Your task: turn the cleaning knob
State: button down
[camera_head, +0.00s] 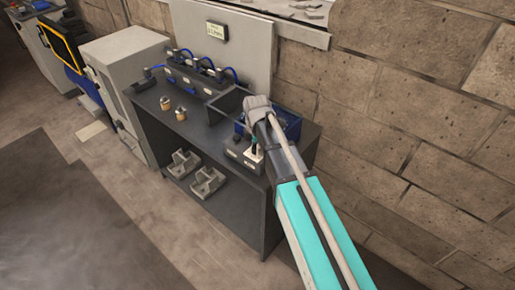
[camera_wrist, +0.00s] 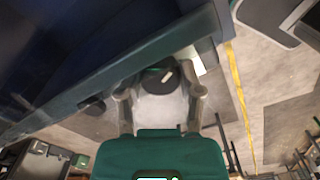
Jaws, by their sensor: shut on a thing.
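In the head view my arm reaches in from the lower right to a dark grey control box (camera_head: 238,158) at the front right of the bench. There my wrist and arm hide most of the gripper and the knob. I cannot read the knob's label or its exact angle.
The dark bench (camera_head: 190,130) carries a blue bin (camera_head: 291,124) just behind my wrist, a row of valves with blue hoses (camera_head: 200,72) and two small brass parts (camera_head: 181,114). Grey brackets (camera_head: 207,182) lie on the lower shelf. A stone wall (camera_head: 420,110) stands close on the right.

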jog(key=shift+s+n, duration=0.15)
jog(key=shift+n, duration=0.15)
jog(key=shift+c, duration=1.3)
grip_release()
jog(key=shift+r, duration=0.15)
